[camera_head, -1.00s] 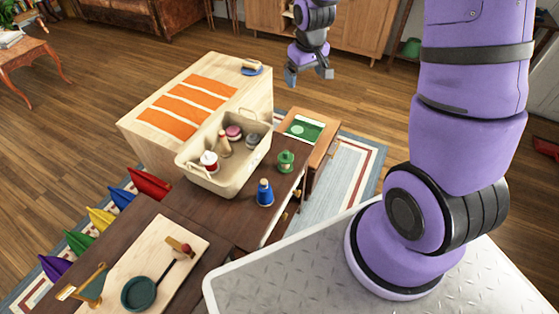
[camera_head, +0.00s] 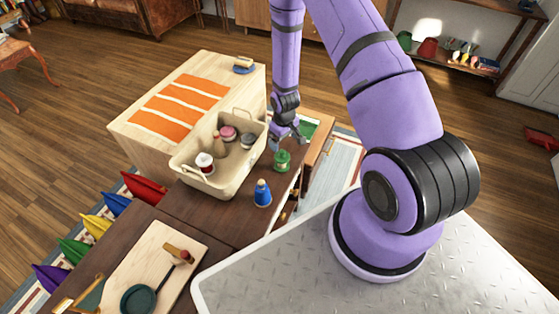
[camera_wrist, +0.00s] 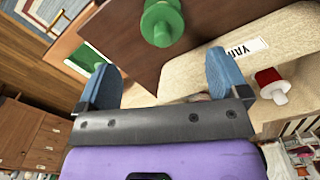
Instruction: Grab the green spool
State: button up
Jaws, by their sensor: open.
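The green spool (camera_head: 282,161) stands upright on the dark wooden table top (camera_head: 236,217), just right of the cream bin. It also shows in the wrist view (camera_wrist: 162,22) at the top, beyond the fingertips. My gripper (camera_head: 287,142) is just above and behind the spool in the head view, empty, with its fingers apart.
The cream bin (camera_head: 215,181) holding several spools stands close left of the green spool. A blue spool (camera_head: 262,193) stands nearer the front. A cutting board (camera_head: 183,240) lies at the front left.

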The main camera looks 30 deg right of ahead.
aim_at(283, 157)
jog(key=shift+a+f, duration=0.1)
jog(key=shift+f, duration=5.2)
jog(key=c, duration=1)
jog(key=shift+c, duration=0.2)
jog(key=shift+w+r, duration=0.1)
jog(key=shift+r, duration=0.1)
